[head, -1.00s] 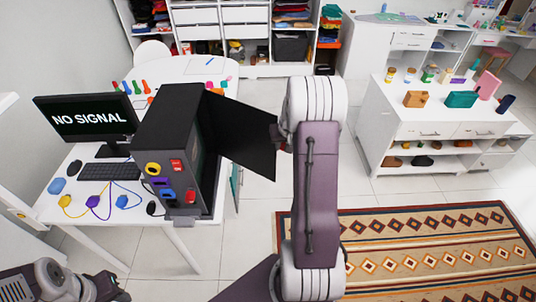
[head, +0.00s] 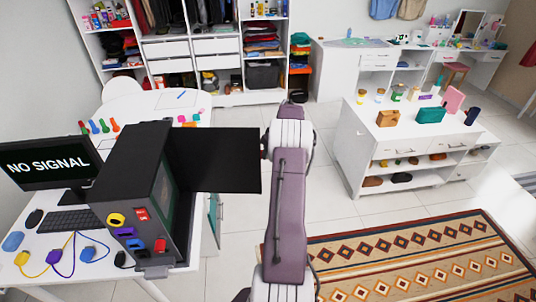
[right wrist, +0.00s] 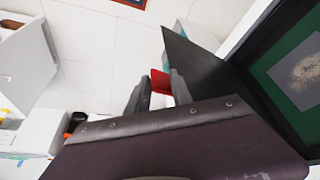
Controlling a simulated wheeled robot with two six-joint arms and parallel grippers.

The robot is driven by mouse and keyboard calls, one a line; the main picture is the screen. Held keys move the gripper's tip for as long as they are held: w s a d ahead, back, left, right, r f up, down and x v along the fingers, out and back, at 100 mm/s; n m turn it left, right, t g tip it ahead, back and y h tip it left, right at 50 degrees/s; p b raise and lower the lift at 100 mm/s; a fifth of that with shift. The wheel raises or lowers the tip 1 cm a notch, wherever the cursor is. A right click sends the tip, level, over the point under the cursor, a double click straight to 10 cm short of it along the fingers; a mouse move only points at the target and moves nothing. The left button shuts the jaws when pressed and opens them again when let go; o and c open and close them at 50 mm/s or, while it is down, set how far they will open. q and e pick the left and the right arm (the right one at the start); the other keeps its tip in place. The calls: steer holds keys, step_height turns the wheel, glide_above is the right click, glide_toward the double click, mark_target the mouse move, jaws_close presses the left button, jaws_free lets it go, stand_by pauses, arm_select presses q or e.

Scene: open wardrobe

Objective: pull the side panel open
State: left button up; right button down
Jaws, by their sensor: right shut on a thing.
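The black computer case (head: 128,170) stands on the white desk at the left, its coloured ports facing me. Its black side panel (head: 215,160) is swung out and stands open to the right. In the right wrist view the panel (right wrist: 198,68) is seen nearly along its face, beside the open case. My right gripper (right wrist: 160,82) is shut on a red tab (right wrist: 159,80) at the panel's free edge. In the head view my purple and white right arm hides most of this gripper. My left gripper is not in view.
The monitor (head: 50,160), keyboard (head: 66,222) and coloured cables crowd the desk left of the case. A white shelf unit (head: 380,160) stands to the right. Bare tiled floor (head: 335,200) and a patterned rug (head: 420,255) lie between.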

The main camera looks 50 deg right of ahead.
steer(key=shift+w+a, duration=0.1)
steer(key=shift+a, duration=0.1)
steer(key=c, duration=1.6)
jaws_free()
steer(key=shift+w, duration=0.1)
steer(key=shift+o, duration=0.2)
steer(key=shift+w, duration=0.15)
steer(key=b+v, duration=0.2)
steer(key=v, duration=0.7)
steer(key=shift+d, duration=0.1)
